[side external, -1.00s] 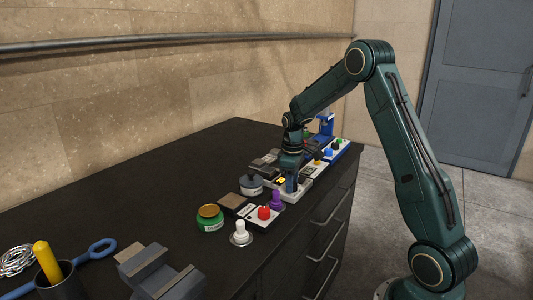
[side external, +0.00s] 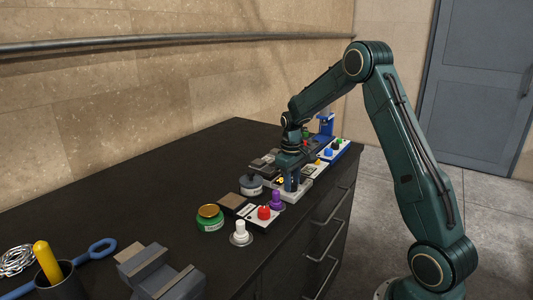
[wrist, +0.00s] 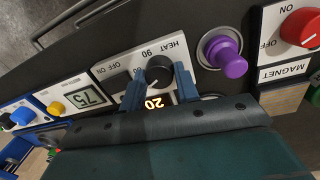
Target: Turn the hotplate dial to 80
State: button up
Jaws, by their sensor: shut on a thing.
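The hotplate's control panel (wrist: 119,62) is white, with a HEAT label and an OFF/ON switch, in the wrist view. Its round black dial (wrist: 158,70) sits between the two blue fingers of my gripper (wrist: 160,88), which are shut on it from both sides. Amber digits (wrist: 155,102) glow beside the dial and look like 20; the nearby finger and wrist leave little of that display clear. A pale pointer line shows on the dial's top. In the side view my gripper (side external: 291,184) points down over the white panel (side external: 306,194); the dial is hidden there.
A purple knob (wrist: 222,52) stands close beside the panel. Beyond it is the magnet box with a red knob (wrist: 302,27). A green jar (side external: 210,218) and white knob (side external: 240,233) stand nearer the camera.

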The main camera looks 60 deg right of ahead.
jog(key=m, duration=0.4)
jog(key=shift+m, duration=0.3)
jog(key=shift+w+d+m, duration=0.1)
jog(key=shift+m, duration=1.5)
jog(key=o, duration=1)
jog(key=shift+c, duration=0.2)
jog(key=shift+r, duration=0.1)
notch_tip(320, 180, up, 14)
jog(key=shift+w+a, duration=0.25)
jog(key=shift+a, duration=0.05)
